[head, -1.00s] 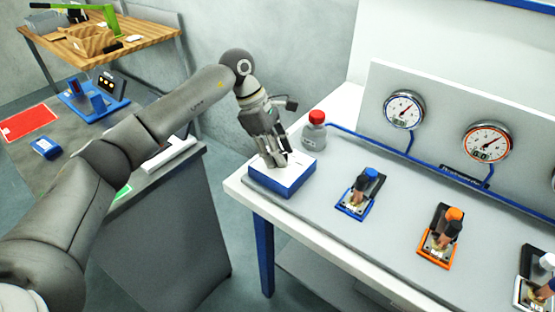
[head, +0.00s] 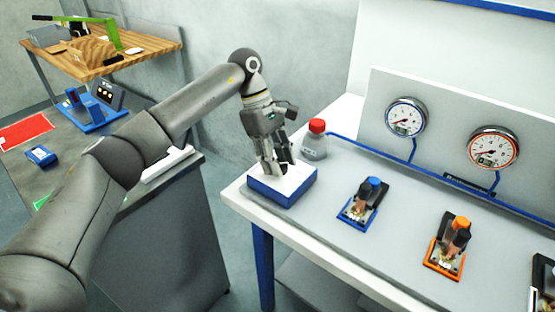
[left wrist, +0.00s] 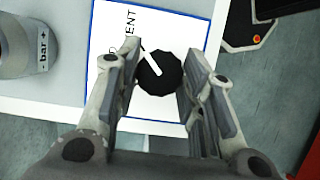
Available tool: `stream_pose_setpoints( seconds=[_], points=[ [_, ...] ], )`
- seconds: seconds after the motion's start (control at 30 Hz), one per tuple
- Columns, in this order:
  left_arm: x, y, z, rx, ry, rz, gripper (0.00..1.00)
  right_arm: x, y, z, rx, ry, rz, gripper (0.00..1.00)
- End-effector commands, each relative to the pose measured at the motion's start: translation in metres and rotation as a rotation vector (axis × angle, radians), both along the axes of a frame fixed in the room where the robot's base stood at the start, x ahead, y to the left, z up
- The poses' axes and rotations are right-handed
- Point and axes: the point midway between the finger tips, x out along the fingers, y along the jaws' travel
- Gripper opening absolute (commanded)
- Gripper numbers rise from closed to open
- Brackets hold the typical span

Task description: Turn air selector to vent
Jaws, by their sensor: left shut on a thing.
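The air selector is a blue box with a white top (head: 285,193) at the left corner of the bench. In the left wrist view, its round black knob (left wrist: 168,82) carries a white pointer slanting from upper left to lower right. Partly covered lettering, with "ENT" readable, is on the white top (left wrist: 112,20). My left gripper (head: 279,170) reaches down onto the box from above, its two fingers on either side of the knob and shut on it. In the head view the fingers hide the knob. My right gripper is in neither view.
Blue (head: 363,202) and orange (head: 448,245) lever valves sit to the right, below two gauges (head: 406,117). A dark cabinet (head: 165,240) stands left, with a floor gap between.

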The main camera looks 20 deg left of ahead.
Motion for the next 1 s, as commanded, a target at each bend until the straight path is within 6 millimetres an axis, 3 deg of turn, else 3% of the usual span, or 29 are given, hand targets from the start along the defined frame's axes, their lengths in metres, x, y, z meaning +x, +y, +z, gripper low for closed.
stream_pose_setpoints(
  seconds=[0.13, 0.17, 0.3, 0.67, 0.83, 1.0],
  points=[
    [0.001, 0.000, 0.001, -0.001, -0.005, 0.000, 0.13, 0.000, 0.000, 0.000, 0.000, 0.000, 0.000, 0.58],
    [0.001, 0.000, 0.001, -0.001, -0.005, 0.000, 0.39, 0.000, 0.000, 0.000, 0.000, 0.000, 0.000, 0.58],
    [0.001, 0.000, 0.001, 0.000, -0.003, 0.000, 0.57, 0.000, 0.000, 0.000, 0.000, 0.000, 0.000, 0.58],
    [0.001, 0.001, 0.003, 0.000, -0.002, 0.001, 0.58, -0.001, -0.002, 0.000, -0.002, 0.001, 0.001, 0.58],
    [0.004, 0.008, 0.023, 0.000, -0.006, 0.002, 0.58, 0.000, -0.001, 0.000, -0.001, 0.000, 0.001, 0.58],
    [0.010, 0.021, 0.057, -0.001, -0.006, 0.004, 0.58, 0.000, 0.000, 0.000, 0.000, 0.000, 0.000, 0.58]
  ],
)
